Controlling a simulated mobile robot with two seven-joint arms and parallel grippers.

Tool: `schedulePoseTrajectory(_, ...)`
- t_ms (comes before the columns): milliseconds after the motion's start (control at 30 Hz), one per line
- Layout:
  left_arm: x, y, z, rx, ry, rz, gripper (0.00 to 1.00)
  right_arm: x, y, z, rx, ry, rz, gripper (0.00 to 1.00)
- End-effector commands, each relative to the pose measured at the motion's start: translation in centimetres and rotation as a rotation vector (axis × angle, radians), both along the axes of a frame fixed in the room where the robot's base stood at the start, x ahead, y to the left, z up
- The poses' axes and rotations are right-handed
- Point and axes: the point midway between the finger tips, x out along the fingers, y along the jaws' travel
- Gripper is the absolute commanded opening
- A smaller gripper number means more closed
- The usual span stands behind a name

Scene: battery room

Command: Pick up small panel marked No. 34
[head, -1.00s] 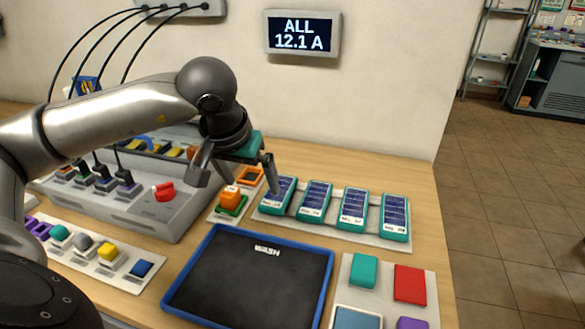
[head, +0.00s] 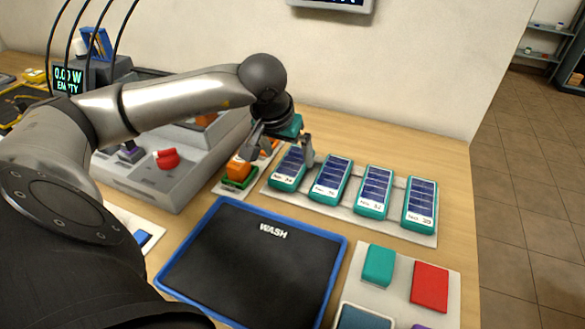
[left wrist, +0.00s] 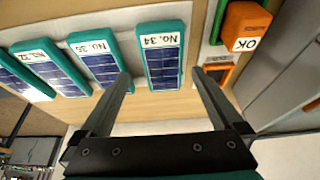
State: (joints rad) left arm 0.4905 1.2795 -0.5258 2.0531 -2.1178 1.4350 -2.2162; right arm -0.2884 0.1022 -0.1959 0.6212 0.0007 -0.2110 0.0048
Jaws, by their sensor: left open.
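The small panel marked No. 34 (head: 289,168) is a teal-framed panel with dark blue cells, leftmost in a row on a pale strip. In the left wrist view the panel (left wrist: 163,62) shows its label "No. 34" and lies between and beyond the fingertips, apart from them. My left gripper (head: 283,145) is open and empty, above the far end of that panel; its two fingers also show in the left wrist view (left wrist: 163,80). The gripper partly hides the panel's far end in the head view. My right gripper is not in view.
Other panels stand to the right, including No. 35 (head: 331,180). Left of No. 34 are an orange block (head: 238,168) on a green one and a grey console (head: 175,165). A blue-rimmed WASH tray (head: 341,262) and a pale board with coloured blocks (head: 376,288) lie in front.

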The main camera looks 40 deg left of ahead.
Motion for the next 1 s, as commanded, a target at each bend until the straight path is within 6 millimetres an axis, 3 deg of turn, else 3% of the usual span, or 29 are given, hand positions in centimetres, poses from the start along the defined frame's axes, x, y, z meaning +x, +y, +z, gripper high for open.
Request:
schedulePoseTrajectory(200,0.9,0.5,-1.9,-0.002,0.001,0.001,1.0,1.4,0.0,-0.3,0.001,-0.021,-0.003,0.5)
schedulePoseTrajectory(400,2.0,1.1,-4.3,0.0,0.0,0.001,1.0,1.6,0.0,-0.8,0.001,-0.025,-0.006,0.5)
schedulePoseTrajectory(700,2.3,1.2,-4.8,0.001,-0.002,0.0,1.0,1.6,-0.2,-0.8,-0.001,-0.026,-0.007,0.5)
schedulePoseTrajectory(1000,2.3,1.2,-4.8,0.0,-0.002,0.001,0.69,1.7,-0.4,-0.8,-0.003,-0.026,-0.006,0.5)
